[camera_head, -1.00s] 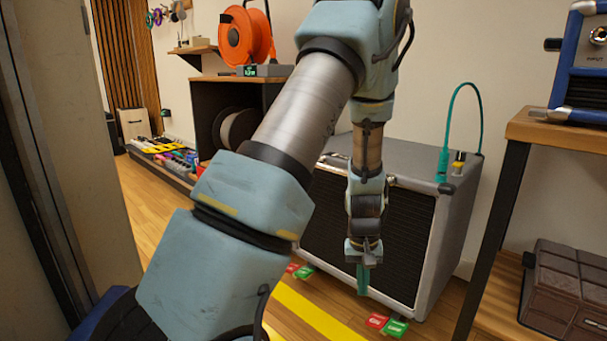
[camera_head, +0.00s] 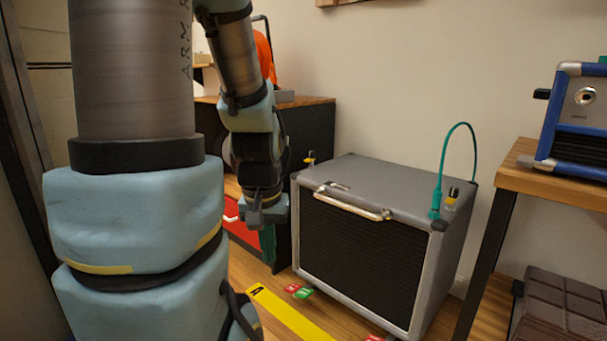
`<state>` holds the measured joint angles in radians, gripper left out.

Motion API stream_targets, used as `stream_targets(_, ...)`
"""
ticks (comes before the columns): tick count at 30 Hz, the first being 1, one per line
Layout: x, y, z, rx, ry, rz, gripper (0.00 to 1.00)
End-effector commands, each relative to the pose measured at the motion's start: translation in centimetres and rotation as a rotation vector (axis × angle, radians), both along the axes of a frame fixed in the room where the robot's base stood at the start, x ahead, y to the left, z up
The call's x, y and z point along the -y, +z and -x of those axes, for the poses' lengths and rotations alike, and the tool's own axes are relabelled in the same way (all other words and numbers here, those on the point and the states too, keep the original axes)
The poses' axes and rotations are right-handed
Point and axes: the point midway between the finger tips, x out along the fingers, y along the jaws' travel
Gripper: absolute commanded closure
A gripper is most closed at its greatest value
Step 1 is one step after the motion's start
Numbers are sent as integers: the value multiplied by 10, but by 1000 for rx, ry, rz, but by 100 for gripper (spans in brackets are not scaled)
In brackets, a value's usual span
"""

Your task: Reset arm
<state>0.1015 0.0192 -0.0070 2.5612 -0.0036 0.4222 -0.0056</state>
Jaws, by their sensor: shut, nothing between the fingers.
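My arm stands upright at the left of the view, large and close, with light blue covers and a grey metal link. My gripper (camera_head: 268,242) hangs down at the arm's far end, left of the grey amplifier (camera_head: 377,240) and in front of the dark cabinet (camera_head: 308,140). Its green fingers are together and hold nothing. It appears apart from the amplifier. The arm hides much of the left side of the room.
The amplifier has a front handle (camera_head: 352,204) and a green cable (camera_head: 450,150) looping up from its top. A wooden table (camera_head: 550,182) at the right bears a blue-framed unit (camera_head: 575,125). A yellow floor strip (camera_head: 288,314) lies before the amplifier.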

Motion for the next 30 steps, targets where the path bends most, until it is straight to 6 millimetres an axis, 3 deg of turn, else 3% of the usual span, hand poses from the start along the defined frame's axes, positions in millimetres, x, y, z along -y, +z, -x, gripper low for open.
stream_targets(1, 0, 23, 0, 0, 0, 0, 100)
stream_targets(24, 0, 255, -1, 0, 0, 1, 100)
stream_targets(30, 0, 308, 0, 0, 0, 1, 100)
